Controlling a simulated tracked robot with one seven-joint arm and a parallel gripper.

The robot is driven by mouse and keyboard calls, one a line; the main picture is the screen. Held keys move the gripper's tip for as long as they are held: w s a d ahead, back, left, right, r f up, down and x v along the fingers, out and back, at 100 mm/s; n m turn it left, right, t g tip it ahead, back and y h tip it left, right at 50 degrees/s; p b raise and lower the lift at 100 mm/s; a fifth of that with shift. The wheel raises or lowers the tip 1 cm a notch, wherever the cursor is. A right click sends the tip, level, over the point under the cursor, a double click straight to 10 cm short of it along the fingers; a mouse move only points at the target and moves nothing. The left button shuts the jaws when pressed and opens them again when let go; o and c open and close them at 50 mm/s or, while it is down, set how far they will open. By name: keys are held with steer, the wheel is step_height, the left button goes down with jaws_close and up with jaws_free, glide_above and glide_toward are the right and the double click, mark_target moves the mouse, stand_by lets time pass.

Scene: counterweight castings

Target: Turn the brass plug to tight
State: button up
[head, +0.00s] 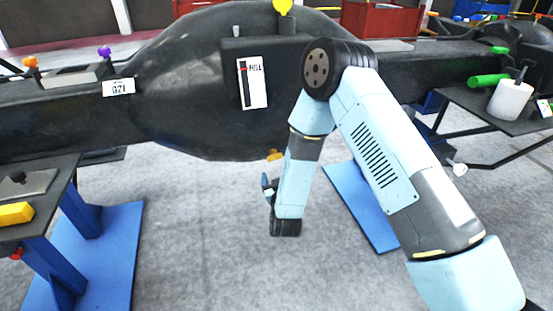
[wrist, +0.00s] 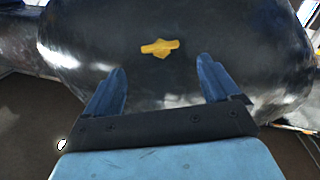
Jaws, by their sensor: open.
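The brass plug (wrist: 160,48) shows in the wrist view as a yellow piece with a cross bar on the underside of the rounded black casting (wrist: 100,40). The bar lies nearly level, slightly tilted. In the head view the plug (head: 274,155) sticks out at the lower edge of the casting (head: 185,100). My gripper (wrist: 160,88) is open and empty, its two blue fingers apart below the plug in the picture and not touching it. In the head view my gripper (head: 268,187) is under the casting, partly hidden by my arm.
A right-hand table (head: 490,112) holds a white cup (head: 510,100) and a green cylinder (head: 488,80). A blue plate (head: 360,205) lies on the floor. The grey floor (head: 200,240) between them is clear.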

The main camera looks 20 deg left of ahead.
mark_target(275, 156)
steer(key=x, duration=1)
steer(key=c, duration=1)
steer(key=shift+d, duration=0.1)
steer(key=shift+c, duration=0.3)
steer(key=shift+y, duration=0.3)
